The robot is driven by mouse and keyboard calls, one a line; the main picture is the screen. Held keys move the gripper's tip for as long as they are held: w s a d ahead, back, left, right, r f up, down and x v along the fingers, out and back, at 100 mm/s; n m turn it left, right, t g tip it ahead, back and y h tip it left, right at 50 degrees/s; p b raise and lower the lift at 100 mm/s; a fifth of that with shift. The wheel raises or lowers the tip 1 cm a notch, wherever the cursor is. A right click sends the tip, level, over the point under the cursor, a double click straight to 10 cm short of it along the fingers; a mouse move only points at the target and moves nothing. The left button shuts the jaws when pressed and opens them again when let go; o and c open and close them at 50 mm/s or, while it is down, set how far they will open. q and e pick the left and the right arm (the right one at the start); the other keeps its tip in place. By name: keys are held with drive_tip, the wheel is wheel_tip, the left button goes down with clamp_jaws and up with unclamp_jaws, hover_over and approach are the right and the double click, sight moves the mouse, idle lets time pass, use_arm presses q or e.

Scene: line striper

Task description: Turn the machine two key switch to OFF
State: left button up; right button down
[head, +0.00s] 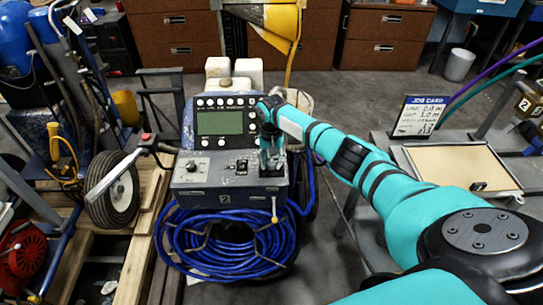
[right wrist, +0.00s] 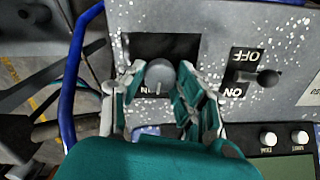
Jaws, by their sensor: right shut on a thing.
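The machine (head: 190,180) has a grey, paint-speckled panel with a display and stands left of centre in the head view. My right gripper (head: 271,160) is at the right part of its lower panel and hides the key switch there. In the right wrist view the key switch shows as a round grey knob (right wrist: 160,75) on a dark plate. The fingers of my right gripper (right wrist: 160,92) are shut on the knob, one on each side. Partly hidden letters, seemingly ON, show below it. My left gripper is not in view.
Beside the knob is a black toggle switch (right wrist: 268,77) marked OFF and ON. The display (head: 220,122) is above the lower panel. A blue hose coil (head: 190,243) hangs below. A handlebar with a wheel (head: 115,188) is at the left. A job card (head: 419,116) stands at the right.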

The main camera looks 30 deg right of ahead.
sight(271, 163)
drive_tip(key=n, duration=0.3)
drive_tip(key=shift+n+p, duration=0.3)
drive_tip(key=shift+n, duration=1.9)
drive_tip(key=c, duration=0.9)
unclamp_jaws()
drive_tip(key=shift+c, duration=0.2)
wheel_tip(271, 163, up, 12)
drive_tip(key=shift+a, duration=0.1)
